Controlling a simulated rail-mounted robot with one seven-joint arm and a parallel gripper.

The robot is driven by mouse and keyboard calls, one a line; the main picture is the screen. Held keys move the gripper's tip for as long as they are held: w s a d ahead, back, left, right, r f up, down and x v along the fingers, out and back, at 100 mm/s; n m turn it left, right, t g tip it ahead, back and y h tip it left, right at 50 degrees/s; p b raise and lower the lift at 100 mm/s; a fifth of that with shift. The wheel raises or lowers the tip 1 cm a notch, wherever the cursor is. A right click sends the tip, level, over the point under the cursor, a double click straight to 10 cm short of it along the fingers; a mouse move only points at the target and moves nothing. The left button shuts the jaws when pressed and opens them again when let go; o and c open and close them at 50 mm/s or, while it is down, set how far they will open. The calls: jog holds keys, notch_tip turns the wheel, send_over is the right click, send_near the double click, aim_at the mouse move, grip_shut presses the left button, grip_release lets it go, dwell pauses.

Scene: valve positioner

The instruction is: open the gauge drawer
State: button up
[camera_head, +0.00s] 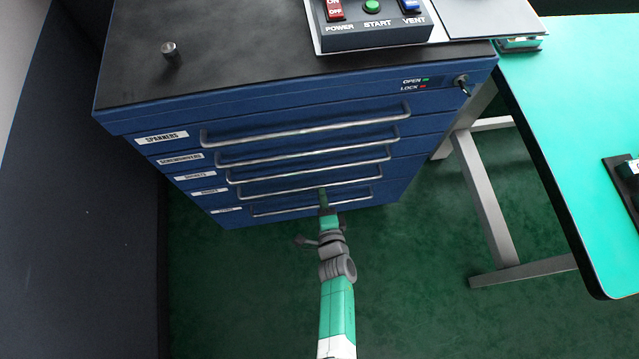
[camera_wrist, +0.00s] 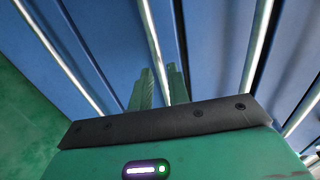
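The blue drawer cabinet (camera_head: 300,95) stands below me in the head view, its drawers flush and shut. Its upper labels read SPANNERS, SCREWDRIVERS and SOCKETS. The two lower labels, including the fourth (camera_head: 208,192), are too small to read surely, so I cannot tell which drawer is the gauge drawer. My gripper (camera_head: 323,194) is at the lower drawers, its tips around the fourth handle (camera_head: 275,193). In the wrist view my gripper's two fingers (camera_wrist: 161,85) stand close together with a handle bar (camera_wrist: 152,35) between them. I cannot tell whether they press on it.
A control box (camera_head: 375,25) and a small metal knob (camera_head: 170,49) are on the cabinet top. A key lock (camera_head: 461,82) with OPEN and LOCK lights is at the top right. A teal table (camera_head: 575,120) stands right. The green floor before the cabinet is clear.

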aim_at(320, 186)
jog(key=b+x, duration=0.3)
jog(key=x, duration=0.2)
jog(key=shift+s, duration=0.1)
grip_shut()
jog(key=shift+r, duration=0.1)
